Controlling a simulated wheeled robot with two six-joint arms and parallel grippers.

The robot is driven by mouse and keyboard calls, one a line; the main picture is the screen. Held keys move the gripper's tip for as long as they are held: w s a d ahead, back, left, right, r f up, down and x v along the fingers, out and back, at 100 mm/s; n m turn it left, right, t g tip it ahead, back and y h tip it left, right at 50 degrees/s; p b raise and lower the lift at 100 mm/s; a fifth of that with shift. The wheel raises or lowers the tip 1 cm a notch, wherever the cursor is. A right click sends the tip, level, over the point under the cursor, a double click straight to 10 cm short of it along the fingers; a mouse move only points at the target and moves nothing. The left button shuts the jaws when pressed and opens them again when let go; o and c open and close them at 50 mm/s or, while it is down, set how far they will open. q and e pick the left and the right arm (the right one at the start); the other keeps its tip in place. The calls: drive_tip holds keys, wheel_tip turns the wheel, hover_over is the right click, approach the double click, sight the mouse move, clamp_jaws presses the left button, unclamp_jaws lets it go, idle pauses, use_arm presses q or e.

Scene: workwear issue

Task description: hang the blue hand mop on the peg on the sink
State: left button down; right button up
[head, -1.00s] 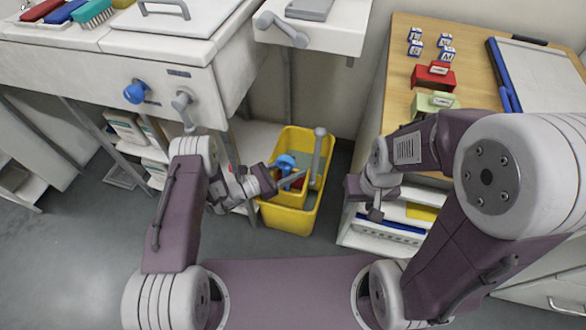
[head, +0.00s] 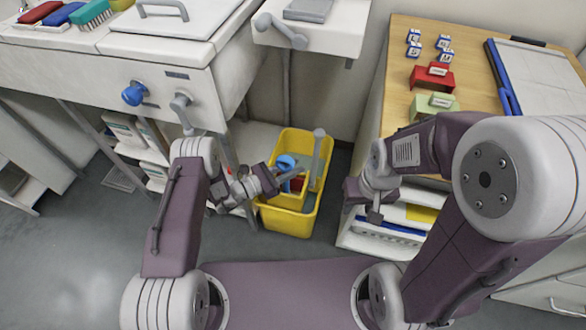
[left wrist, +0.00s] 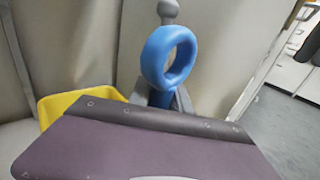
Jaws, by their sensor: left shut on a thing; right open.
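The blue hand mop (head: 286,162) shows as a blue ring at my left gripper (head: 290,178), over the yellow bucket (head: 290,222). In the left wrist view its ring (left wrist: 169,55) stands upright above the grey fingers, which are shut on the part just below it. The mop's lower end is hidden. The sink (head: 60,55) is at the upper left. Its front carries a blue round fitting (head: 134,93) and a grey downward-bent fitting (head: 181,104); I cannot tell which is the peg. My right gripper (head: 366,205) is open and empty beside the shelf unit.
A grey post (head: 318,150) with a rounded top stands at the bucket. A white ledge (head: 340,30) with a grey lever is above. The wooden table (head: 410,70) holds small stands and a clipboard. Floor is clear at the lower left.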

use_arm(q)
drive_tip(key=shift+w+d+r, duration=0.15)
drive_tip(key=shift+w+d, duration=0.05)
drive_tip(key=shift+w, duration=0.3)
drive_tip(key=c, duration=1.1)
unclamp_jaws()
use_arm(e)
drive_tip(key=shift+f, duration=0.2)
